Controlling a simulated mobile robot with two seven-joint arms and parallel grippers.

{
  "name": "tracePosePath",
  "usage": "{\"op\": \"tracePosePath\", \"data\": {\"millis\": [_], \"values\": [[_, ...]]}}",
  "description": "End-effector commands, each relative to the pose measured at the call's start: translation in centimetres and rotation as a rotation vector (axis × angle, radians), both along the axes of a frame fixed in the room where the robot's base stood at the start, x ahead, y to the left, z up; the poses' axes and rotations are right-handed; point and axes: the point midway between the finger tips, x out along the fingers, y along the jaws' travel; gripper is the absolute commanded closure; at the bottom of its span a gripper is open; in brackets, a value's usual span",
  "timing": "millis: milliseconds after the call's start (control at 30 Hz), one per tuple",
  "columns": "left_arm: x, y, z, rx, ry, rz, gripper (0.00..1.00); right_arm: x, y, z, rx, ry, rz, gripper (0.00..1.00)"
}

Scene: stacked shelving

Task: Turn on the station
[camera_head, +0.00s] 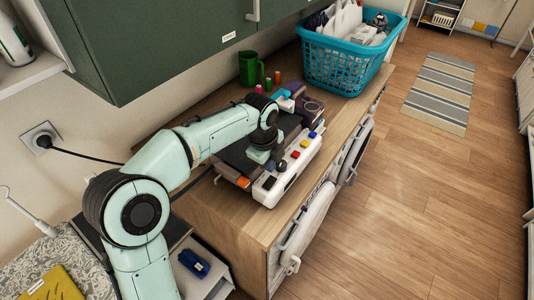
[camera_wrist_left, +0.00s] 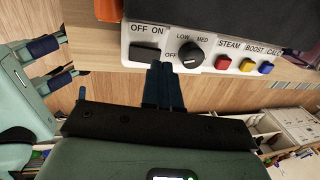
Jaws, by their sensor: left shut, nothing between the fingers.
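The station (camera_head: 288,178) sits on the wooden counter, with a white front panel and a dark top. In the left wrist view the panel (camera_wrist_left: 210,40) shows an OFF ON label, a black knob (camera_wrist_left: 190,54) marked OFF, LOW and MED, and red (camera_wrist_left: 222,62), yellow (camera_wrist_left: 247,65) and blue (camera_wrist_left: 266,67) buttons. My left gripper (camera_head: 279,166) is shut and empty at the panel. In the left wrist view its fingertips (camera_wrist_left: 158,68) are just below the OFF ON label, left of the knob.
A teal laundry basket (camera_head: 345,65) and a green mug (camera_head: 249,68) stand farther back on the counter. A green cabinet (camera_head: 165,45) hangs above the counter. The wooden floor (camera_head: 400,200) to the right is open, with a striped rug (camera_head: 440,92).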

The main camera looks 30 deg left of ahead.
Motion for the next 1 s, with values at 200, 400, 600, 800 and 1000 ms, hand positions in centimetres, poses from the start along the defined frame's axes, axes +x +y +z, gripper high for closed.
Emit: {"op": "tracePosePath", "data": {"millis": [200,400,600,800,1000], "values": [[0.6,-0.1,-3.0,0.000,0.002,0.000,1.00,-0.2,0.0,-0.3,0.000,0.002,0.000,0.57],[0.8,-0.1,-3.7,0.001,-0.001,0.000,1.00,-0.2,0.0,-0.3,0.000,0.002,0.000,0.57],[0.8,-0.1,-3.7,0.000,-0.001,0.000,1.00,-0.2,0.0,-0.3,0.000,0.002,0.000,0.57],[1.2,-0.2,-4.5,0.000,0.002,-0.002,1.00,0.0,0.0,-0.1,0.000,0.000,0.000,0.57],[1.1,-0.1,-4.5,-0.001,0.000,-0.001,1.00,-0.1,0.0,-0.1,0.000,0.001,0.000,0.57]]}}
